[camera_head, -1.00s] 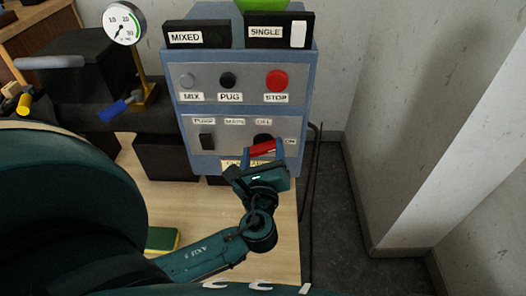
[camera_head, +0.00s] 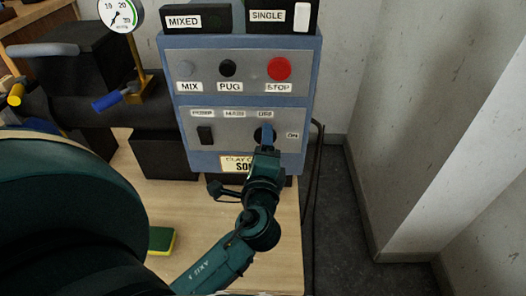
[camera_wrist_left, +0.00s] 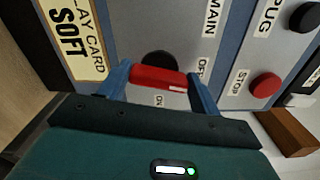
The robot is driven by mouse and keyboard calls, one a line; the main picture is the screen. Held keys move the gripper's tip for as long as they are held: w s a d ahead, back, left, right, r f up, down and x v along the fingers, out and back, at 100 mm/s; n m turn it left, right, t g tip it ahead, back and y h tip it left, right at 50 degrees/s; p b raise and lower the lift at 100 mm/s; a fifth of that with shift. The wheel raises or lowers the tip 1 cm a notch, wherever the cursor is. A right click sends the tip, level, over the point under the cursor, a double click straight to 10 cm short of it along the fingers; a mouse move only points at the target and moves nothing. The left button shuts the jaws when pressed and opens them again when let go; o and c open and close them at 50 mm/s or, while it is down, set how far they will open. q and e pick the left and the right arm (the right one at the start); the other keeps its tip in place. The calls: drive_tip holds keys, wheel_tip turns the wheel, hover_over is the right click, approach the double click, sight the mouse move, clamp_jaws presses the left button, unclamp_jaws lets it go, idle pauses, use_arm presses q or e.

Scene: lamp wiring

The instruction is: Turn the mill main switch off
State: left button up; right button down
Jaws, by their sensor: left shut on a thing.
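The main switch has a red handle (camera_wrist_left: 158,77) on a round black base (camera_wrist_left: 158,58); the base also shows in the head view (camera_head: 258,134). My left gripper (camera_head: 267,132) is at the switch, and its blue fingers sit at the two ends of the red handle in the left wrist view. The handle lies upright on the panel, its upper end toward the OFF label (camera_head: 265,114). The ON label (camera_head: 292,135) is to the right. In the head view the finger hides the handle. My right gripper is not in view.
The control panel (camera_head: 240,97) also carries a red stop button (camera_head: 279,68), a black pug button (camera_head: 228,68) and a black rocker switch (camera_head: 205,135). A green-yellow sponge (camera_head: 161,241) lies on the wooden table. A gauge (camera_head: 121,14) stands at the left.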

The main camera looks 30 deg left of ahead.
use_arm(q)
drive_tip(key=shift+n+b, duration=0.55)
drive_tip(key=shift+n, duration=0.65)
drive_tip(key=o, duration=1)
